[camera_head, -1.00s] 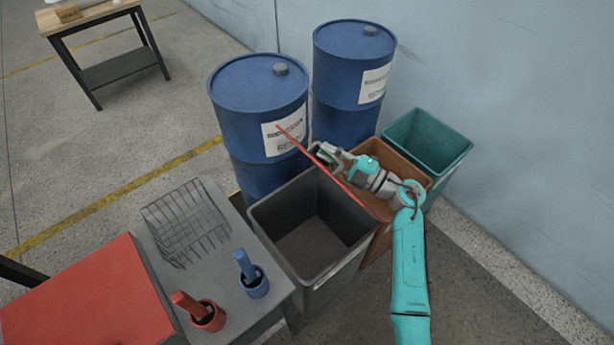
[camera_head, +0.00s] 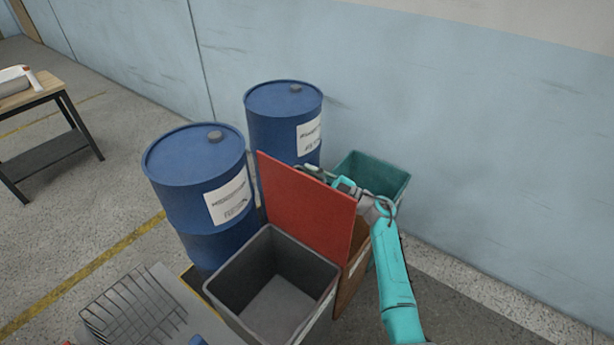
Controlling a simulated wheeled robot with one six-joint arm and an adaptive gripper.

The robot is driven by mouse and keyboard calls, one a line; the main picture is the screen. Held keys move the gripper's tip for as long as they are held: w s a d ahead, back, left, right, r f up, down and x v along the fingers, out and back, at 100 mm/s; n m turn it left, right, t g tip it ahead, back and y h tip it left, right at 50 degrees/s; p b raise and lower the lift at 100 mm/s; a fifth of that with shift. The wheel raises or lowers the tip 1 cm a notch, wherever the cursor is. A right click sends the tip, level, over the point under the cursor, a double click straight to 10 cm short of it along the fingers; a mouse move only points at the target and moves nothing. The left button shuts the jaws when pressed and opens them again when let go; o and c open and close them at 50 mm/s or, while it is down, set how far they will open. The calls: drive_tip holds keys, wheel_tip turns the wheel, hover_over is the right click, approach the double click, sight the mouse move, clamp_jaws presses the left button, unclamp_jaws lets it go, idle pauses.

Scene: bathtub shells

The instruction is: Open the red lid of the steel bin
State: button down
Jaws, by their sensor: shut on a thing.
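The steel bin (camera_head: 243,270) is a dark grey open box at the lower middle, and I can see down into its empty inside. Its red lid (camera_head: 303,207) stands up nearly vertical along the bin's right rear side, with its broad face toward the bin's mouth. My gripper (camera_head: 318,171) is at the lid's upper edge, mostly hidden behind it. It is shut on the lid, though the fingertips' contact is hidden. My teal arm reaches in from the lower right.
Two blue drums (camera_head: 197,165) (camera_head: 283,112) stand behind the bin. A brown bin (camera_head: 350,285) is just right of the lid, and a green bin (camera_head: 372,172) is behind it by the wall. A wire basket (camera_head: 135,310) sits at lower left. A workbench (camera_head: 40,95) stands far left.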

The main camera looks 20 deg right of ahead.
drive_tip(key=shift+f, duration=0.1)
drive_tip(key=c, duration=1.5)
unclamp_jaws()
drive_tip(key=v, duration=1.2)
drive_tip(key=shift+s, duration=0.1)
